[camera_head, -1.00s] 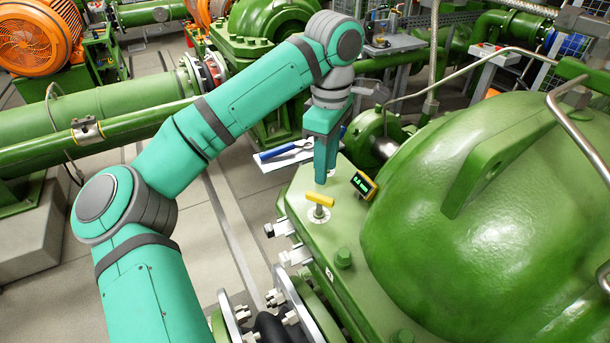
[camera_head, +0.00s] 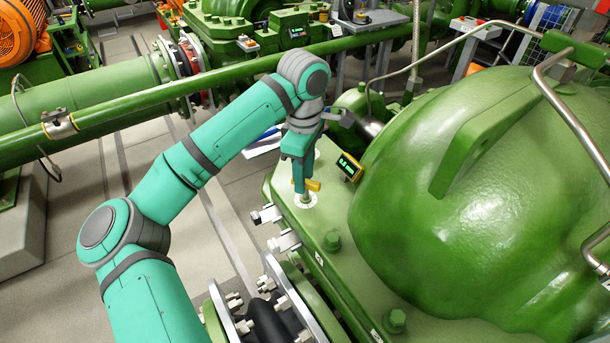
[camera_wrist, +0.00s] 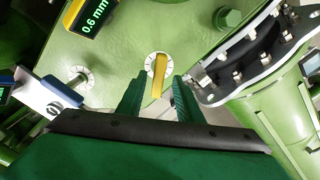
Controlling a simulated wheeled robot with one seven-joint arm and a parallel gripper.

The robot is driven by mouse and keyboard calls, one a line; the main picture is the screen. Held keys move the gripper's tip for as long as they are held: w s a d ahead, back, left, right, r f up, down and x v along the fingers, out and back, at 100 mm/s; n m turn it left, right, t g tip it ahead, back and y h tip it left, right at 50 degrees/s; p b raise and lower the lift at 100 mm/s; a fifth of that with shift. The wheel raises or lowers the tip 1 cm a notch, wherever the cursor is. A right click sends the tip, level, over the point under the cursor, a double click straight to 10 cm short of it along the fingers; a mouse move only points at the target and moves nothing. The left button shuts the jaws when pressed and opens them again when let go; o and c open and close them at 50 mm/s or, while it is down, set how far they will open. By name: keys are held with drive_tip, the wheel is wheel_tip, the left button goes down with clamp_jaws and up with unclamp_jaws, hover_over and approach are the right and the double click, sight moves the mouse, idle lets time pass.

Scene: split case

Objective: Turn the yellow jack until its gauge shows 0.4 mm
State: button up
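The yellow jack (camera_wrist: 159,68) has a bar handle on a round white graduated dial, set in the green casing flange. In the head view its handle (camera_head: 314,185) shows just beside my gripper (camera_head: 301,187). In the wrist view my gripper (camera_wrist: 157,98) is open, with one finger on each side of the handle's near end and visible gaps between. Its gauge (camera_wrist: 96,17) reads 0.6 mm in the wrist view. The gauge also shows in the head view (camera_head: 348,166), right of the jack.
The large green domed casing (camera_head: 450,170) rises right of the jack. A hex bolt (camera_wrist: 229,18) and a bolted flange (camera_wrist: 245,60) stand right in the wrist view. Left there is another stem with a dial (camera_wrist: 79,79). A pipe (camera_head: 120,112) runs behind my arm.

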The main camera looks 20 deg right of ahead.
drive_tip(key=shift+d+f, duration=0.3)
drive_tip(key=shift+d, duration=0.05)
drive_tip(key=shift+a, duration=0.1)
clamp_jaws()
drive_tip(key=shift+w, duration=0.1)
drive_tip(key=shift+r, duration=0.1)
